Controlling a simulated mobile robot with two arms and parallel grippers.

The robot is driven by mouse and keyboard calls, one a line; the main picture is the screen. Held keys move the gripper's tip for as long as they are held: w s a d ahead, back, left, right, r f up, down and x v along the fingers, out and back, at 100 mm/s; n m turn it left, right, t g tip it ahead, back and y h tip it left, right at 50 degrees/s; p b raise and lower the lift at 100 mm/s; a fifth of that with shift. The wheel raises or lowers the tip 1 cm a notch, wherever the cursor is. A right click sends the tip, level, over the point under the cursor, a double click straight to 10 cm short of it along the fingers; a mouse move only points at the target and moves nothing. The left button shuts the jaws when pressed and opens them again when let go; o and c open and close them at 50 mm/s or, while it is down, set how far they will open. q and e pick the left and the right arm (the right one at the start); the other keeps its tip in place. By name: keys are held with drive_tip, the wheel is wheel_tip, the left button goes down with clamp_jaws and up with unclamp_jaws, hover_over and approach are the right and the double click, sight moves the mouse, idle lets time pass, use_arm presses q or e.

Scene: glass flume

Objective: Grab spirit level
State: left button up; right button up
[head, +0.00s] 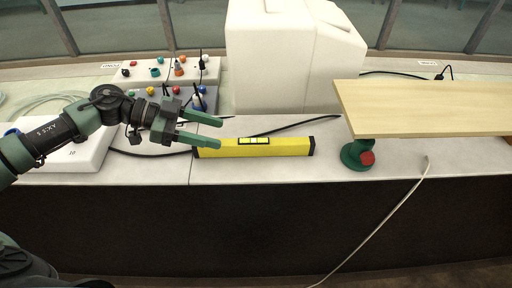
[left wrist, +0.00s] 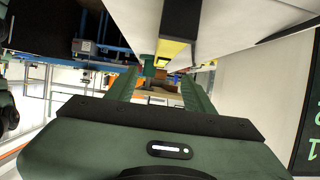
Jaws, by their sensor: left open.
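The spirit level (head: 285,147) is a long yellow bar with black ends and a green vial window in its middle. It lies on the pale counter, left of centre in the head view. My left gripper (head: 221,134) is open at the level's left end, and its fingers cover part of that end in the head view. I cannot tell whether they touch it. In the left wrist view the yellow level (left wrist: 172,50) with its black end shows just above and between the open green fingers (left wrist: 157,84). My right gripper is not in view.
A wooden board (head: 430,108) overhangs the counter (head: 260,174) on the right, above a green stand with a red knob (head: 366,158). A white block (head: 285,60) stands behind the level. Knobbed boxes (head: 150,70) stand at left. A pale cable (head: 400,205) hangs over the front edge.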

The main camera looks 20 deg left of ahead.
sight(242, 142)
use_arm(q)
drive_tip(key=x, duration=0.2)
drive_tip(key=p+x, duration=0.1)
drive_tip(key=x, duration=0.2)
drive_tip(key=f+p+x, duration=0.1)
drive_tip(key=x, duration=0.2)
drive_tip(key=shift+w+a+f, duration=0.1)
drive_tip(key=shift+w+a, duration=0.05)
drive_tip(key=shift+w, duration=0.1)
clamp_jaws()
